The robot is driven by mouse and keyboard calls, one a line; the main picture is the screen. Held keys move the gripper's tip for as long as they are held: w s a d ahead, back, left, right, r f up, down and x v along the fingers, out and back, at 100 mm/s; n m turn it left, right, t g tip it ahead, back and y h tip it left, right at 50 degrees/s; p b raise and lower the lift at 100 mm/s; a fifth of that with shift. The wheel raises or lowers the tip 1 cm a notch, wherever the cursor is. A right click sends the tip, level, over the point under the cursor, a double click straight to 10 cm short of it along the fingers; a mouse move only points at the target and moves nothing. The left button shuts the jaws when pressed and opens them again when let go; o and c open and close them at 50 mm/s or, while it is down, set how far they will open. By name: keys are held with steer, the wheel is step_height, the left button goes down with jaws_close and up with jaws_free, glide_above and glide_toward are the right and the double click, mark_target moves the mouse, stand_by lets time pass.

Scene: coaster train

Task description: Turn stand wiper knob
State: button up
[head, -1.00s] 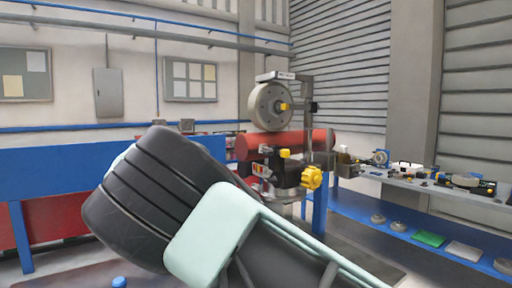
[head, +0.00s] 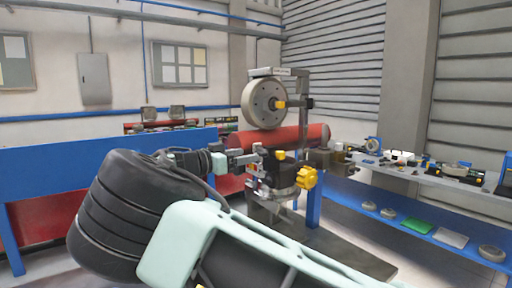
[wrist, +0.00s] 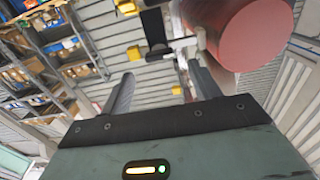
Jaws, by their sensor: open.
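The stand (head: 303,125) carries a grey wheel (head: 264,104), a red cylinder (head: 300,135) and several yellow-marked parts. I cannot tell which is the wiper knob. My gripper (head: 258,156) is open, at the left side of the stand in the head view, left of the lobed knob. In the wrist view my gripper (wrist: 160,86) has empty jaws. A small yellow part (wrist: 177,90) shows between the fingers, and the red cylinder (wrist: 245,32) is close at upper right.
A blue bench panel (head: 60,185) stands behind my arm at left. A grey-topped bench (head: 425,173) with several small parts runs along the right, with a lower blue shelf (head: 375,208). Shelving (wrist: 60,45) shows at left in the wrist view.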

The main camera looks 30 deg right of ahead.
mark_target(262, 154)
steer(key=shift+w+d+p, duration=0.1)
steer(key=shift+d+p, duration=0.7)
steer(key=shift+d, duration=1.75)
steer(key=c, duration=1)
